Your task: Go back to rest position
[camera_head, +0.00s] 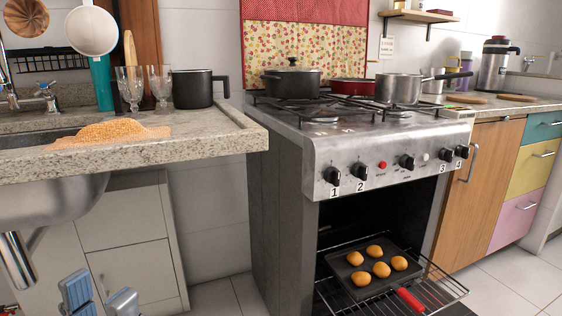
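My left gripper (99,296) shows at the lower left, in front of the white cabinet under the sink. Its two blue-grey fingers stand apart with nothing seen between them. Its arm is mostly out of the picture. My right gripper is not in view.
A stove (390,150) stands centre right, its oven open. On the pulled-out rack (445,290) is a dark tray (340,262) with several rolls (382,270) and a red handle (408,299). The stone counter (180,147) juts out above my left gripper. Tiled floor (215,298) is clear left of the stove.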

